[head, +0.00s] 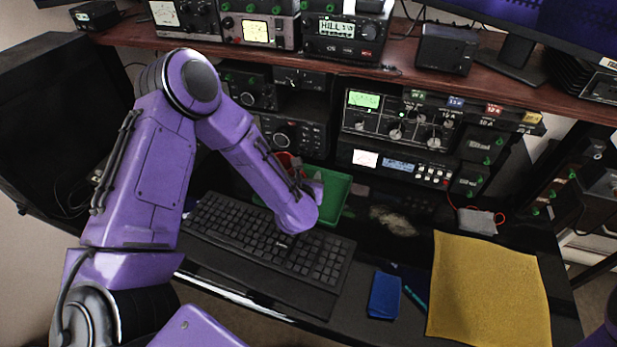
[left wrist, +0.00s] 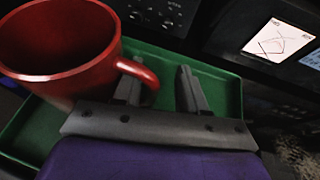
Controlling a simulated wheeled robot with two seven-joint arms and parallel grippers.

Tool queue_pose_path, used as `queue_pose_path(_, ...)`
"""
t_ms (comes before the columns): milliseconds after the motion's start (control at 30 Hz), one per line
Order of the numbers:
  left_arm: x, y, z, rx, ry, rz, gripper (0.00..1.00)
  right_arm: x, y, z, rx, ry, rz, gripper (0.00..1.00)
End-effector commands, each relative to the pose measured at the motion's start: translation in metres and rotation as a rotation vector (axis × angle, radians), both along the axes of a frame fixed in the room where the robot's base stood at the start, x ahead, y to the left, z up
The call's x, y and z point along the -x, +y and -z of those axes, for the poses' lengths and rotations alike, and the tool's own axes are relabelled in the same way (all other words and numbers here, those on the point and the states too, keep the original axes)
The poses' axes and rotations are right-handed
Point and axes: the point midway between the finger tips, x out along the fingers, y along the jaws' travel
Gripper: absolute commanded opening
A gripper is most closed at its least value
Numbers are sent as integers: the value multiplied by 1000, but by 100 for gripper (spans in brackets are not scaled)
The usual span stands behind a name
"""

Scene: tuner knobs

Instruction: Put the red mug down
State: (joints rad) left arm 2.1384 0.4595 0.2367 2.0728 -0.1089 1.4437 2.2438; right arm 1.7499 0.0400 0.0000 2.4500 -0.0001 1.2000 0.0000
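The red mug (left wrist: 60,50) stands upright at the left of the left wrist view, over or in the green tray (left wrist: 220,83). In the head view only a bit of the mug (head: 287,161) shows behind my left arm, and the tray (head: 333,193) sits behind the keyboard. My left gripper (left wrist: 159,72) is open, its two fingers apart. The mug's handle reaches between the fingers, and the left finger seems to be inside the handle loop. A gap shows between the handle and the right finger. The mug's base is hidden. My right gripper is out of view.
A black keyboard (head: 270,244) lies in front of the tray. A blue pad (head: 384,295) and a yellow cloth (head: 487,292) lie to the right. Radio gear (head: 400,120) stands behind under a wooden shelf (head: 340,68). A small grey box (head: 477,221) with a red cable lies behind the cloth.

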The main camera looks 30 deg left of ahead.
Motion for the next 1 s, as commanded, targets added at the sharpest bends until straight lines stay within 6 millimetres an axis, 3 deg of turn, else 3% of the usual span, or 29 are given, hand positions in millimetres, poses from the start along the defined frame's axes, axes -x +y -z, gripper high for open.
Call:
queue_pose_path(167,0,0,-6,-1,0,0,41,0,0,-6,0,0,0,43)
queue_pose_path(233,8,-4,-6,2,0,1,41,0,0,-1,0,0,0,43)
queue_pose_path(500,66,-30,-31,3,0,3,41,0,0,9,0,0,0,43)
queue_pose_path(700,96,-42,-45,2,-1,1,41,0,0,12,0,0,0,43)
queue_pose_path(1000,102,-44,-49,0,0,0,41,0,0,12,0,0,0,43)
